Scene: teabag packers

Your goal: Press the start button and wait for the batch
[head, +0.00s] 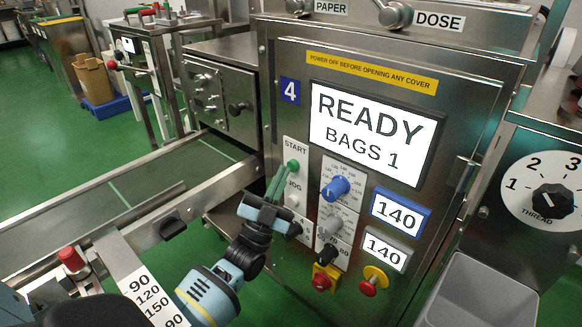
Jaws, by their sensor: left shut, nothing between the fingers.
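The green start button (293,164) is on the front panel of machine 4, below the label START. My left gripper (284,174) is shut and empty. Its green fingers point up at the start button, and the tips are at or just below it; I cannot tell whether they touch. The screen (372,130) reads READY, BAGS 1. Under START is a JOG label, with its button (292,200) beside my gripper. My right gripper is not in view.
The panel carries a blue knob (335,188), two displays reading 140, a red-and-yellow switch (324,277) and a red button on yellow (373,281). A THREAD dial (552,201) is at right, above a grey bin (480,292). A conveyor (130,192) runs at left.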

